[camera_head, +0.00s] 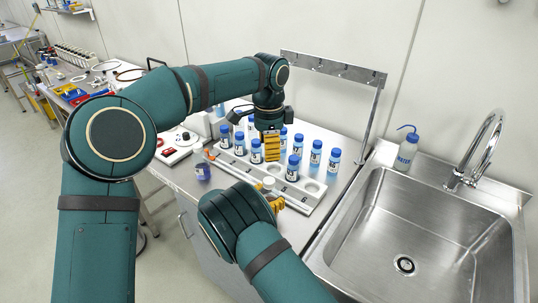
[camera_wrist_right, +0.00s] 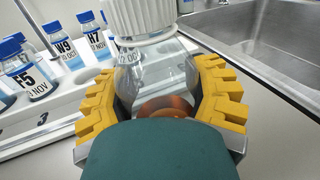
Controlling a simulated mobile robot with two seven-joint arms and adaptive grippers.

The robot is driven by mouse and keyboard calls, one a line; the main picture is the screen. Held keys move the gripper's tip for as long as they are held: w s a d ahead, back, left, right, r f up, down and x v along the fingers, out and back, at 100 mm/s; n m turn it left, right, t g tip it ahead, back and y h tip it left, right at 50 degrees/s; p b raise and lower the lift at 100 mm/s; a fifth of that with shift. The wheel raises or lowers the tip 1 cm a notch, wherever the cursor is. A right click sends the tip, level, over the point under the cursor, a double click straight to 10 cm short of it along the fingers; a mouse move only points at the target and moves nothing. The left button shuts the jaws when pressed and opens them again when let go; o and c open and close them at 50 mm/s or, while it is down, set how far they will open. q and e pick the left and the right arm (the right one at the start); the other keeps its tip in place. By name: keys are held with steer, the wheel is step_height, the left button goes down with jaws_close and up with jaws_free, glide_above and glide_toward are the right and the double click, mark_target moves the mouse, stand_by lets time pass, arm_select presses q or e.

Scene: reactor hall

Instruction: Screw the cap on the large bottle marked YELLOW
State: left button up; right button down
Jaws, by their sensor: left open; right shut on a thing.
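My right gripper (camera_wrist_right: 160,95) is shut on a clear bottle (camera_wrist_right: 150,72) with orange-brown liquid low inside. A white ribbed cap (camera_wrist_right: 140,16) is at the bottle's mouth; I cannot tell how tightly it sits. In the head view the white cap (camera_head: 268,183) shows beside my right gripper (camera_head: 275,203), in front of the rack; the arm hides most of the bottle. No YELLOW marking is readable. My left gripper (camera_head: 270,146) is open and points down above the rack, among blue-capped bottles.
A white rack (camera_head: 318,187) with numbered places stands on the bench with several blue-capped bottles (camera_head: 315,155). A small bottle with dark blue contents (camera_head: 203,172) stands left of it. A steel sink (camera_head: 430,235) and wash bottle (camera_head: 405,152) are at right. A rail stand (camera_head: 375,110) rises behind.

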steer(key=shift+c, duration=0.3)
jaws_free()
steer(key=v, duration=1.2)
steer(key=shift+f, duration=0.1)
